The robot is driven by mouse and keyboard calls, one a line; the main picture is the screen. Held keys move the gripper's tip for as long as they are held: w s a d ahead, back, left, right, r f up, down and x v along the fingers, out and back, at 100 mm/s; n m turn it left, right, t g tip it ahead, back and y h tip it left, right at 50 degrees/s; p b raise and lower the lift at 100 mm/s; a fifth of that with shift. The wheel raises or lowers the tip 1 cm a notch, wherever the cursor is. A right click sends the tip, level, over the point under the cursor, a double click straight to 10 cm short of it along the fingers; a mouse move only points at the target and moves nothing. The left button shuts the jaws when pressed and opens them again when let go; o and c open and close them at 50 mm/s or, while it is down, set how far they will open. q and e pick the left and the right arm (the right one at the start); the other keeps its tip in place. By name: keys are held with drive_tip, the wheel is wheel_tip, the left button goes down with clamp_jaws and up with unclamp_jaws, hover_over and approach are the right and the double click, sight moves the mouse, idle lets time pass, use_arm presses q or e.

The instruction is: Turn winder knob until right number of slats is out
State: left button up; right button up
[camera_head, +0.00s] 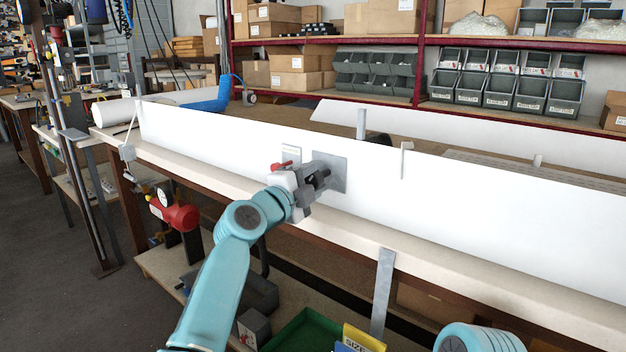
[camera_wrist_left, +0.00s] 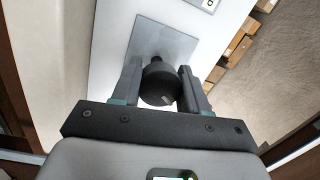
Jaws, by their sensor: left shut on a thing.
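A black round winder knob (camera_wrist_left: 160,85) stands out from a square grey plate (camera_wrist_left: 160,40) in the left wrist view. The plate (camera_head: 338,168) is on the front of a long white panel (camera_head: 440,190) lying along the bench. My left gripper (camera_head: 316,178) reaches the plate from the front left. In the left wrist view my left gripper (camera_wrist_left: 160,90) has its two fingers on either side of the knob and is shut on it. In the head view the gripper mostly hides the knob. I cannot make out separate slats or their number. My right gripper is out of view.
A small label (camera_head: 291,153) sits left of the plate. The pale bench top (camera_head: 450,255) runs in front of the panel. Below are a green tray (camera_head: 305,333) and a yellow card (camera_head: 362,338). Shelves with cardboard boxes (camera_head: 380,18) and grey bins (camera_head: 510,92) stand behind.

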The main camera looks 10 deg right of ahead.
use_arm(q)
drive_tip(key=m, duration=0.6)
drive_tip(key=shift+h, duration=0.3)
drive_tip(key=shift+m, duration=0.3)
drive_tip(key=o, duration=1.1)
drive_tip(key=shift+c, duration=0.2)
